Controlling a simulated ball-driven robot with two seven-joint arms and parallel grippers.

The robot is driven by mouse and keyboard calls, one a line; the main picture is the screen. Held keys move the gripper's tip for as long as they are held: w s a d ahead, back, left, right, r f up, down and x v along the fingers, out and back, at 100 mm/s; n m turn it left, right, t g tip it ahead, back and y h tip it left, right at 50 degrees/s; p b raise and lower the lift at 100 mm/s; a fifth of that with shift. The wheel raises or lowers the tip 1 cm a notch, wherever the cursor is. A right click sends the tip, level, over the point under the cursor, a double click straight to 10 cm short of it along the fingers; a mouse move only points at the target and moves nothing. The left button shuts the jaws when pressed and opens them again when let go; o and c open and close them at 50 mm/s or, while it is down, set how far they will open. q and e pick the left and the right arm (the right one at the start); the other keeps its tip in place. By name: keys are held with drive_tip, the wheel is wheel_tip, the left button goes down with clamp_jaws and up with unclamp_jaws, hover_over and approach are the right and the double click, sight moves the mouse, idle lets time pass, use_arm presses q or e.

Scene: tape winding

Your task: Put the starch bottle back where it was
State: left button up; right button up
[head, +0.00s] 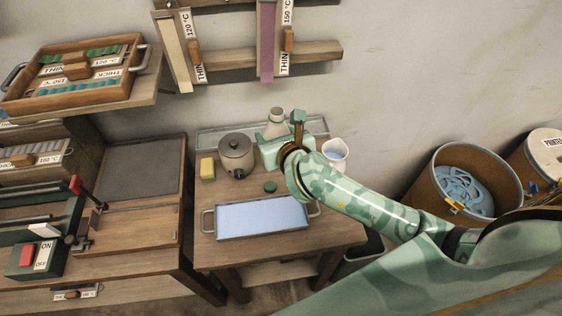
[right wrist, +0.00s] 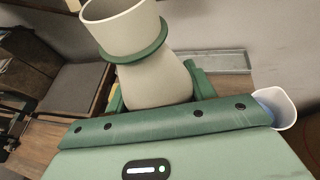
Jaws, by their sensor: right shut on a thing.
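The starch bottle (head: 275,124) is pale beige, with a wide open mouth and a green ring at its neck. My right gripper (head: 284,146) is shut on its body at the back of the small wooden table. In the right wrist view the bottle (right wrist: 152,80) stands between the two green fingers, slightly tilted in the picture. The gripper hides its base, so I cannot tell whether it touches the surface. A long shallow grey tray (head: 213,134) lies along the wall behind it. A round green cap (head: 270,187) lies on the table. My left gripper is not in view.
A lidded grey pot (head: 236,155) and yellow sponge (head: 207,168) stand left of the bottle. A white jug (head: 335,153) stands close right. A tray of bluish liquid (head: 262,216) is in front. Bins (head: 462,180) stand right, a workbench (head: 135,215) left.

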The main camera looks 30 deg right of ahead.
drive_tip(key=shift+s+d+f+m+h, duration=0.1)
drive_tip(key=shift+s+f+m+h, duration=0.1)
drive_tip(key=shift+s, duration=0.45)
drive_tip(key=shift+s+d+f+m+h, duration=0.1)
drive_tip(key=shift+s+f+m+h, duration=0.1)
drive_tip(key=shift+s, duration=0.4)
drive_tip(key=shift+w+d+f+b, duration=0.1)
drive_tip(key=shift+f+b, duration=0.1)
drive_tip(key=shift+b, duration=0.1)
drive_tip(key=w+d+f+b, duration=0.1)
drive_tip(key=w+f+b, duration=0.1)
drive_tip(key=w+f, duration=0.2)
drive_tip(key=w+d+f+b, duration=0.2)
drive_tip(key=w+f, duration=0.2)
drive_tip(key=w+d+f+b, duration=0.2)
drive_tip(key=w+f, duration=0.2)
drive_tip(key=shift+d+f, duration=0.1)
drive_tip(key=shift+f, duration=0.25)
drive_tip(key=shift+r, duration=0.1)
